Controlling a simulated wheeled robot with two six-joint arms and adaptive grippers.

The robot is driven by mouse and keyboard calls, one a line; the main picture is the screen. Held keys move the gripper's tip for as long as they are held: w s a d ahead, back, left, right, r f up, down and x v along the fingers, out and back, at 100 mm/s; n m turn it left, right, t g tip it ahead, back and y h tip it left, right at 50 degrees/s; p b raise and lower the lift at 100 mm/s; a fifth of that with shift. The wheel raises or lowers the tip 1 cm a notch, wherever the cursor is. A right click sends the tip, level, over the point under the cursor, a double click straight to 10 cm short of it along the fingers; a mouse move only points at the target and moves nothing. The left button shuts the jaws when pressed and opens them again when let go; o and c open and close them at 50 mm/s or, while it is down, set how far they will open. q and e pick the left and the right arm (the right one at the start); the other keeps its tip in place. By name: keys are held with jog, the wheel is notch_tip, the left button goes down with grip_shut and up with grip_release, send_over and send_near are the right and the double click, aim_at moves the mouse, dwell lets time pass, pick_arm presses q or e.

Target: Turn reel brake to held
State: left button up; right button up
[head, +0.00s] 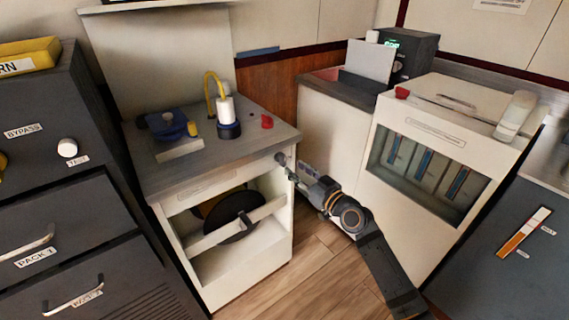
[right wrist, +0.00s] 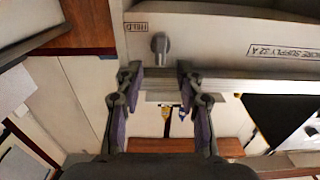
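The reel brake is a small grey lever (right wrist: 160,44) on the cabinet face. It also shows in the head view as a grey knob (head: 281,158) at the upper right corner of the white reel cabinet (head: 285,240). A HELD label (right wrist: 143,27) is left of the lever in the right wrist view, and the lever's stub points down in that picture. My right gripper (right wrist: 158,74) is open, its fingers apart with the lever just beyond the gap, not visibly touching. It shows in the head view (head: 297,174) beside the cabinet's corner. My left gripper is not in view.
A dark reel (head: 236,216) sits behind a white bar inside the cabinet. On its top stand a blue device (head: 168,125), a white-and-blue cylinder (head: 227,115) and a red piece (head: 267,121). A white unit (head: 395,195) stands right; wooden floor (head: 325,255) lies between.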

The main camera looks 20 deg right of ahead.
aim_at(285, 161)
jog(key=x, duration=0.6)
jog(key=shift+w, duration=0.15)
grip_shut()
